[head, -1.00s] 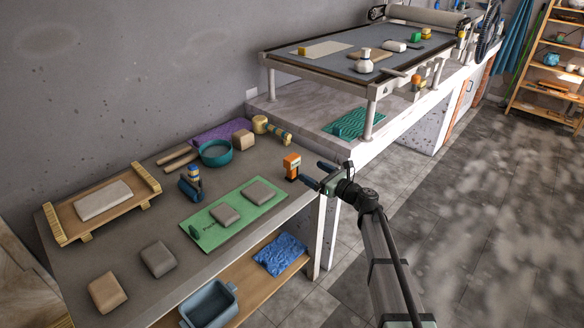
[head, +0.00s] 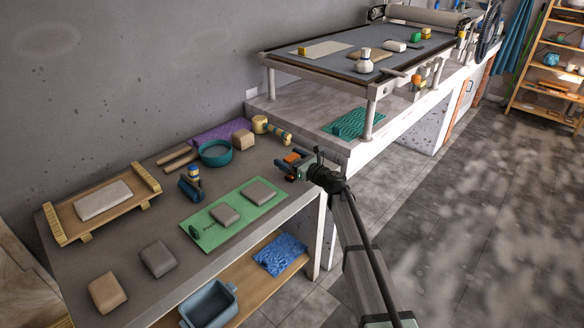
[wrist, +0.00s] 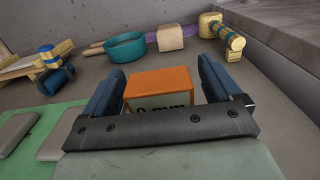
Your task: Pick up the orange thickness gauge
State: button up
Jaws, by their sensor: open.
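The orange thickness gauge (head: 292,158) stands near the right front edge of the grey table, partly hidden behind my gripper in the head view. In the wrist view the gauge (wrist: 160,84) shows an orange top and a pale front face with dark lettering, its lower part hidden by the gripper body. My gripper (head: 291,165) is open, with its two blue fingers on either side of the gauge.
A green mat (head: 235,217) with two grey clay pieces lies to the left. A teal ring-shaped dish (head: 215,154), a tan block (head: 243,139) and a yellow-ended roller (head: 262,125) are behind. A raised concrete ledge (wrist: 285,30) borders the right side.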

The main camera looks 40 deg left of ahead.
jog(key=shift+a, duration=0.45)
jog(key=shift+c, duration=0.3)
jog(key=c, duration=1)
jog(key=shift+r, duration=0.1)
